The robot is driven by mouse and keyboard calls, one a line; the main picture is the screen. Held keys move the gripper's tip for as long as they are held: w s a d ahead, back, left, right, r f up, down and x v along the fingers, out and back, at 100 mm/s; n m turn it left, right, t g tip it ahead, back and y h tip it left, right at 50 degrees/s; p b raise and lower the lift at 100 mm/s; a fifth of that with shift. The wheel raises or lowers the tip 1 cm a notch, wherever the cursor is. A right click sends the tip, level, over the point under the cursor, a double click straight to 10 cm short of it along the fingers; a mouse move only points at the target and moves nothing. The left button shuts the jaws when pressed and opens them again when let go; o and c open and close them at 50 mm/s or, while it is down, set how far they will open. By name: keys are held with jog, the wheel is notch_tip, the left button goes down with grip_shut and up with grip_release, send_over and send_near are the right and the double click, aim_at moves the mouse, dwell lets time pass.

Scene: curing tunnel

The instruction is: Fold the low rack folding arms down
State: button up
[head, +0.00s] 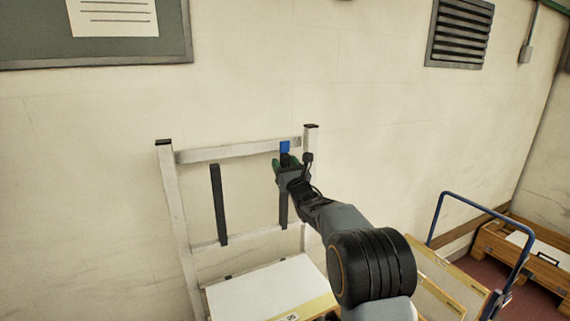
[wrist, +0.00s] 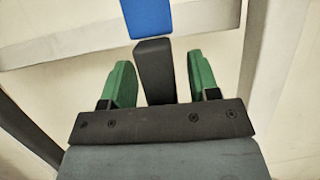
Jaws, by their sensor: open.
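A pale metal rack frame (head: 168,195) stands against the wall. Two dark folding arms are upright in it between its upper and lower crossbars. The left folding arm (head: 219,204) is in full view. The right folding arm (head: 284,212) is partly hidden behind my gripper (head: 287,163). A blue piece (head: 285,146) is on the upper crossbar above the right arm. In the wrist view my gripper (wrist: 157,82) is open, its green fingers on either side of the right arm's dark bar (wrist: 154,65), with gaps showing on both sides. The blue piece (wrist: 147,16) shows just above that bar.
A pale board (head: 265,290) lies low at the rack's front. A cart with a blue handle (head: 437,215) and boards stands to the right, near a wooden crate (head: 515,255). A notice board (head: 100,50) and a vent (head: 459,33) are on the wall.

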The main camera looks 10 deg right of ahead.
jog(key=shift+c, duration=0.3)
grip_shut()
jog(key=shift+f, duration=0.1)
